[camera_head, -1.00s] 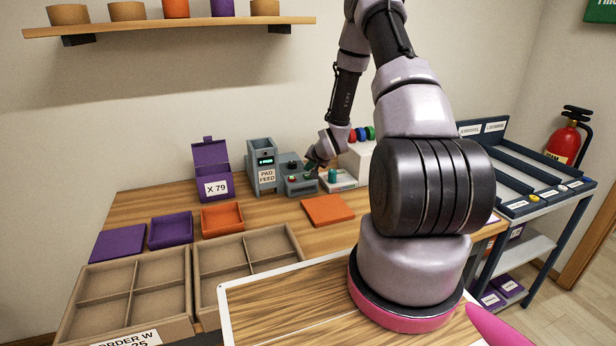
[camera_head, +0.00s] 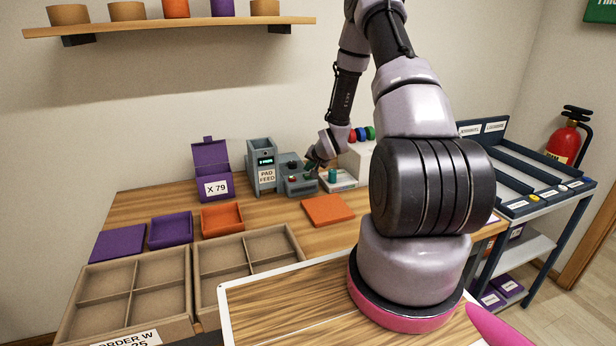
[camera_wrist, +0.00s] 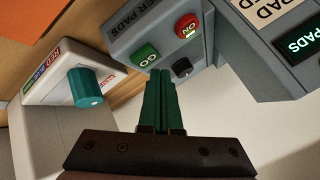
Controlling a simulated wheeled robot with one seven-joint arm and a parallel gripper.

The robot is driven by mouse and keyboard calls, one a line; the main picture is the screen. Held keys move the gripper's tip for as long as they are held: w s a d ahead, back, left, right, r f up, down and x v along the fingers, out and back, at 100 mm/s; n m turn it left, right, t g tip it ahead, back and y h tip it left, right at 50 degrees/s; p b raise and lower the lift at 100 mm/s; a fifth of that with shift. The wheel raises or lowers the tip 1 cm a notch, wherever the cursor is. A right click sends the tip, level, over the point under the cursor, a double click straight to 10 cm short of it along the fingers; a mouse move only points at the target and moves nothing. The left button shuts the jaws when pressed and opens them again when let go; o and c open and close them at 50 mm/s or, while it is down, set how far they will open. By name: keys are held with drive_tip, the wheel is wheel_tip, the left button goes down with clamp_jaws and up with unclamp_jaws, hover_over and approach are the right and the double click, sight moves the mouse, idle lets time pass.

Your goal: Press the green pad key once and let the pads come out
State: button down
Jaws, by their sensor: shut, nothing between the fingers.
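The green key (camera_wrist: 146,54), marked GO, is on a grey control box (camera_wrist: 125,28) in the wrist view, beside a red key (camera_wrist: 187,26) and a black knob (camera_wrist: 182,67). My gripper (camera_wrist: 160,74) is shut and empty, with its green fingertips right at the lower edge of the green key in the picture. I cannot tell whether they touch it. In the head view my gripper (camera_head: 312,166) is over the control box (camera_head: 301,187). The grey pad feeder (camera_head: 262,165) stands left of it with a lit display. I see no loose pads.
A white unit with a teal knob (camera_wrist: 88,87) stands close beside my gripper. An orange square (camera_head: 328,209) lies on the table in front. Purple and orange trays (camera_head: 222,219) and brown divided boxes (camera_head: 132,297) are to the left.

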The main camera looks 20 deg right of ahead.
idle(0.4)
drive_tip(key=shift+f, duration=0.4)
